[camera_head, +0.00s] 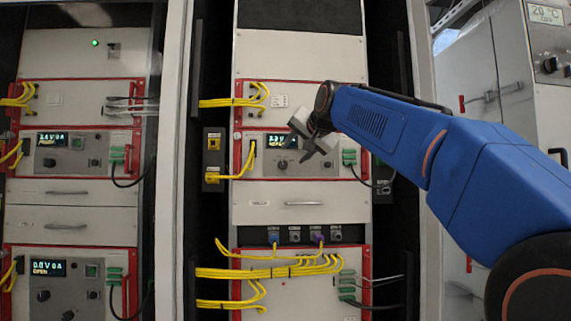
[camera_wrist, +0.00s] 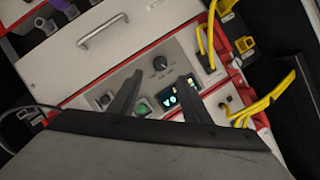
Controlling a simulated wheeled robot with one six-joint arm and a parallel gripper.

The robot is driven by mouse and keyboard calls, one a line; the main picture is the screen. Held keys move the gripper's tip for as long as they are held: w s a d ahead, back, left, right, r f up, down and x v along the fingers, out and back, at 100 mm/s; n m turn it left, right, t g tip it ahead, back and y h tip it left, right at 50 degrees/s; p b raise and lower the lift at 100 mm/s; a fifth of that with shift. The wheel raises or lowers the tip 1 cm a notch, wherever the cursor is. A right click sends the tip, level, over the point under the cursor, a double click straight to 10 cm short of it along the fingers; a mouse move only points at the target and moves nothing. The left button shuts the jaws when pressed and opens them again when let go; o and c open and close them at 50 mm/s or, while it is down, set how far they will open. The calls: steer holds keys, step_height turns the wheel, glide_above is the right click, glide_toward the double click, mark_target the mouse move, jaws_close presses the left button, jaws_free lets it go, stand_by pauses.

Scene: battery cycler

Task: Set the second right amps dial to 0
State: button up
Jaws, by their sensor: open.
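In the head view, a grey control panel with a red frame sits midway up the middle rack. It has a lit display (camera_head: 282,141), a dark dial (camera_head: 282,165) below it and a smaller knob (camera_head: 327,165) to the right. In the wrist view the panel appears turned over, with the large dial (camera_wrist: 160,63), the display (camera_wrist: 180,96), a green button (camera_wrist: 143,107) and the small knob (camera_wrist: 103,98). I cannot read which dial is labelled amps, or the exact readings. My gripper (camera_wrist: 161,76) is open and empty in front of this panel, hiding part of it.
Yellow cables (camera_head: 245,165) hang at the panel's left, and green connectors (camera_head: 349,157) sit at its right. A drawer handle (camera_head: 304,203) projects below. The left rack (camera_head: 70,214) has similar panels. A cabinet (camera_head: 497,75) stands at the right behind my arm.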

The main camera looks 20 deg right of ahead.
mark_target(283, 164)
steer(key=x, duration=0.9)
steer(key=shift+w+f, duration=0.15)
steer(key=shift+w, duration=0.25)
steer(key=c, duration=1)
steer(key=shift+c, duration=0.2)
steer(key=shift+a+n+g+h, duration=0.2)
steer(key=shift+n+g+h, duration=0.4)
steer(key=shift+n, duration=0.6)
steer(key=shift+a+n+h, duration=0.1)
steer(key=shift+n+h, duration=1.1)
steer(key=shift+n, duration=0.3)
